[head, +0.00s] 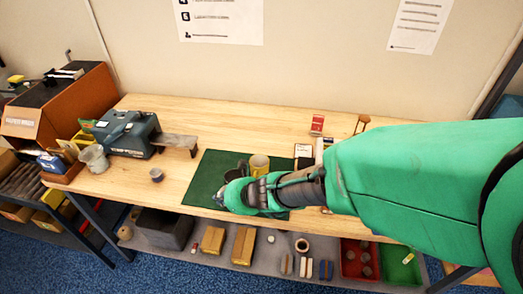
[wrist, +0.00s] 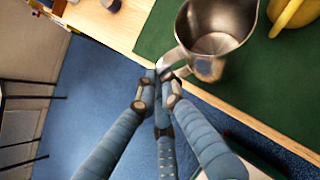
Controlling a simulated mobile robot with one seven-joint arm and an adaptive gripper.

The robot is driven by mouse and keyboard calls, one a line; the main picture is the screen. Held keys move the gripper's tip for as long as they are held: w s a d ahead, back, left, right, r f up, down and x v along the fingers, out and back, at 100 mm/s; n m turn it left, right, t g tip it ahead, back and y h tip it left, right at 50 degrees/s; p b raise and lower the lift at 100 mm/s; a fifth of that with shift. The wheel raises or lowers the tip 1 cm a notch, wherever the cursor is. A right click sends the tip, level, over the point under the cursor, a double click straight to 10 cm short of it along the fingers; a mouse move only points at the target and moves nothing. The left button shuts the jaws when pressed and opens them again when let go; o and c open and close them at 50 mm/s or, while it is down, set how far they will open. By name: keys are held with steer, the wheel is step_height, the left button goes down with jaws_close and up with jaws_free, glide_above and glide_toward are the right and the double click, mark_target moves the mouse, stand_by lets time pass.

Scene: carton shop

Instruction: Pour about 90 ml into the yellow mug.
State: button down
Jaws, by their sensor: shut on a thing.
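A metal pitcher (wrist: 212,35) is at the top of the wrist view, with its open mouth showing. I cannot see any liquid inside it. My gripper (wrist: 164,78) is shut on the pitcher's handle. In the head view my gripper (head: 243,190) is over the front part of the green mat and hides much of the pitcher (head: 241,169). The yellow mug (head: 259,164) stands upright on the mat, just behind and right of the pitcher. Part of the mug (wrist: 292,14) also shows at the wrist view's top right corner. I cannot tell whether the pitcher touches the mat.
The green mat (head: 205,176) lies on the wooden bench (head: 180,107). A small dark cup (head: 156,174) stands left of the mat. A blue-grey machine (head: 124,132) and a grey jug (head: 94,158) are farther left. A framed card (head: 303,151) and red box (head: 317,125) are right.

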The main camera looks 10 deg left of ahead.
mark_target(225, 187)
steer(key=r+p, duration=0.1)
steer(key=p, duration=0.1)
steer(key=w+p, duration=0.1)
steer(key=p, duration=0.1)
steer(key=r+g+p, duration=0.1)
steer(key=p, duration=0.1)
steer(key=shift+w+d+r+m+y, duration=0.2)
steer(key=shift+d+r+m+y, duration=0.1)
steer(key=shift+d+r+m, duration=0.1)
steer(key=p, duration=0.2)
steer(key=w+p, duration=0.1)
steer(key=shift+d+r+g+p, duration=0.2)
steer(key=shift+r+g+p, duration=0.2)
steer(key=w+d+r+m+g+y+p, duration=0.3)
steer(key=w+r+m+g+y+p, duration=0.1)
steer(key=p, duration=0.8)
steer(key=shift+w+d+r+g+y, duration=0.3)
steer(key=shift+w+r+g, duration=0.2)
steer(key=shift+w+r, duration=1)
steer(key=shift+s+r, duration=0.15)
steer(key=shift+r, duration=0.15)
steer(key=shift+w+d+r+m+g, duration=0.15)
steer(key=shift+w+r+m+g, duration=0.15)
steer(key=shift+w+m, duration=0.1)
steer(key=shift+w+d+r+m+y+b, duration=0.3)
steer(key=shift+w+d+r+m+y, duration=0.1)
steer(key=shift+w+y, duration=0.2)
